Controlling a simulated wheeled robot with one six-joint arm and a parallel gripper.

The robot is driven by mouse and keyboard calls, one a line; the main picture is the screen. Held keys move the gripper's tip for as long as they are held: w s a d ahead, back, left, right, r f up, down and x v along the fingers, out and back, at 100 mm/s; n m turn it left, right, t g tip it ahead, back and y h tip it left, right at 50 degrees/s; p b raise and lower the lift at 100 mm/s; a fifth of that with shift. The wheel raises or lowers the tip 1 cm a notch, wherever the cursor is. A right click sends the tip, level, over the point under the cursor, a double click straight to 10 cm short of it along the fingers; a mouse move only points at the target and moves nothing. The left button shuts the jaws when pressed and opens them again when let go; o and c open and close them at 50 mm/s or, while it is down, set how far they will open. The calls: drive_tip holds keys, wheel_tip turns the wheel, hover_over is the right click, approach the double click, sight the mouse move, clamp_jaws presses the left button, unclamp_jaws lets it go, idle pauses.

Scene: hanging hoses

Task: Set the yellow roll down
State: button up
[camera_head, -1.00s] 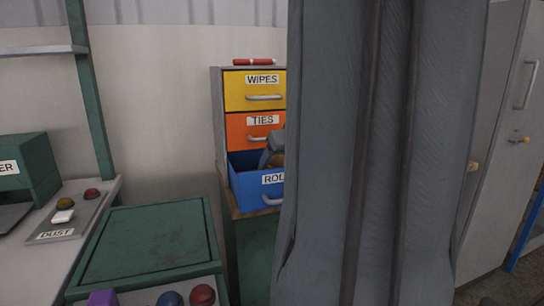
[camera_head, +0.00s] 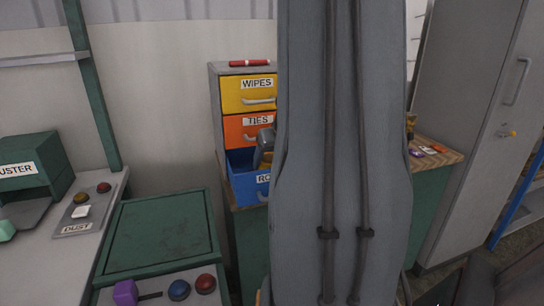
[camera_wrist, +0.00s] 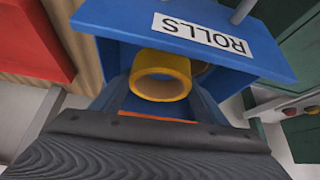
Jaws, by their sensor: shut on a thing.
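The yellow roll (camera_wrist: 160,76) is between the fingers of my gripper (camera_wrist: 160,95) in the wrist view, and the gripper is shut on it. The roll is at the open blue drawer labelled ROLLS (camera_wrist: 255,68), close to the inside of its front panel. I cannot tell whether the roll touches the drawer floor. In the head view, my gripper (camera_head: 264,148) reaches into the blue drawer (camera_head: 243,184), and my arm hides most of the roll and the drawer's right side.
Above are the closed orange TIES drawer (camera_head: 236,134) and yellow WIPES drawer (camera_head: 240,96). A red-and-white cylinder (camera_head: 249,63) lies on top of the cabinet. A green bench (camera_head: 158,238) with knobs stands left. A wooden-topped counter (camera_head: 448,157) with small items is right.

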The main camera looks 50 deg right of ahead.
drive_tip(key=shift+f+b, duration=0.65)
drive_tip(key=shift+f, duration=0.2)
drive_tip(key=shift+f+b, duration=0.15)
drive_tip(key=shift+b, duration=0.15)
drive_tip(key=o, duration=1.1)
drive_tip(key=shift+r+p, duration=0.2)
drive_tip(key=shift+p, duration=0.1)
drive_tip(key=p+v, duration=0.1)
drive_tip(key=v, duration=1.1)
